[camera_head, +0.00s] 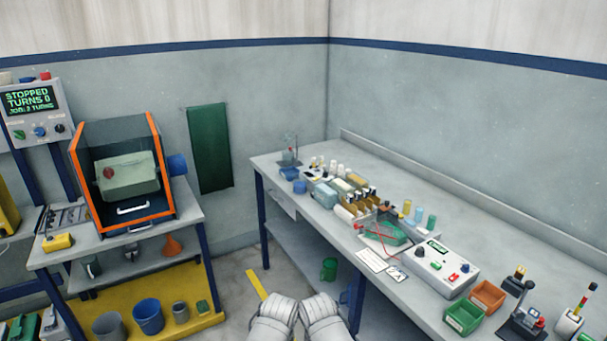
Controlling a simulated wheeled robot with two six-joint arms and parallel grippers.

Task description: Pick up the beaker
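A small clear vessel (288,156), possibly the beaker, stands by a thin stand at the far left end of the long bench. It is too small to tell its shape for sure. Two pale grey rounded parts of my own arms show at the bottom centre, side by side in front of the bench, well away from the vessel. No gripper fingers can be made out on either arm, and nothing held shows.
The long bench (430,295) carries blue cups (299,187), several bottles, a grey control box (440,266), a green bin (464,317) and an orange bin (487,296). An orange-framed machine (77,160) stands on the left table. Floor shows between them.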

